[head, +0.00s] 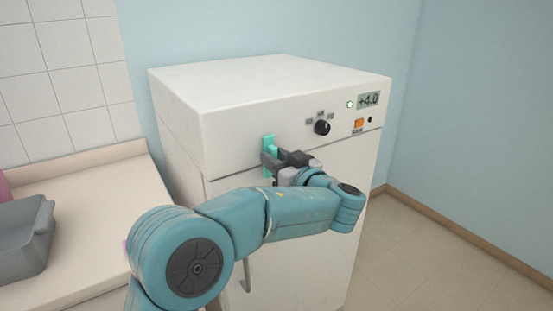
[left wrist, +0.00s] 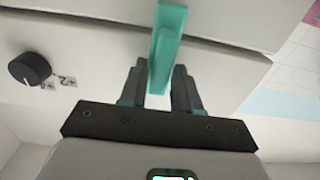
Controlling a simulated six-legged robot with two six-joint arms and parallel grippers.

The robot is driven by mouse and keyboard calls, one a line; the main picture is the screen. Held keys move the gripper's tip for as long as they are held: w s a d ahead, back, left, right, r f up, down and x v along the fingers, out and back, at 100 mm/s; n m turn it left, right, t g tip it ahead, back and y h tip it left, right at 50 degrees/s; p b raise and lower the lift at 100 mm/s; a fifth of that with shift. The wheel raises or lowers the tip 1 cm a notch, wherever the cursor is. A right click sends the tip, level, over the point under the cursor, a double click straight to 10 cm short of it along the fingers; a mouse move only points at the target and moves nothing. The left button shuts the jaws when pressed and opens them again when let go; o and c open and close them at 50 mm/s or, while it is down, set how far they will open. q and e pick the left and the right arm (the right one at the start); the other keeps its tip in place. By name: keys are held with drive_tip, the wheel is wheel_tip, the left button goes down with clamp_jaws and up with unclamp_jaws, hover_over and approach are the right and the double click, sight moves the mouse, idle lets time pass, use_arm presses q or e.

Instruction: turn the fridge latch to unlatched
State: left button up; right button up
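The fridge latch (head: 268,144) is a teal handle on the front of the white fridge (head: 270,95), at the seam below the control panel, left of the black knob. It looks upright in the head view. In the left wrist view the latch (left wrist: 168,40) reaches down between the two dark fingers. The gripper hides part of the latch in the head view. My right gripper is not in view.
The panel carries a black knob (head: 321,128), an orange switch (head: 359,123) and a display (head: 369,100) reading +4.0. A counter (head: 95,190) with a grey bin (head: 25,235) stands to the left. The floor (head: 430,250) to the right is clear.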

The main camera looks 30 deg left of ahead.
use_arm(q)
drive_tip(key=m, duration=0.6)
drive_tip(key=m+b, duration=0.1)
drive_tip(key=m, duration=0.5)
drive_tip(key=w+f+m+b, duration=0.1)
drive_tip(key=m, duration=0.5)
drive_tip(key=shift+d+f, duration=0.1)
drive_tip(key=shift+d, duration=0.1)
idle(0.8)
drive_tip(key=o, duration=0.8)
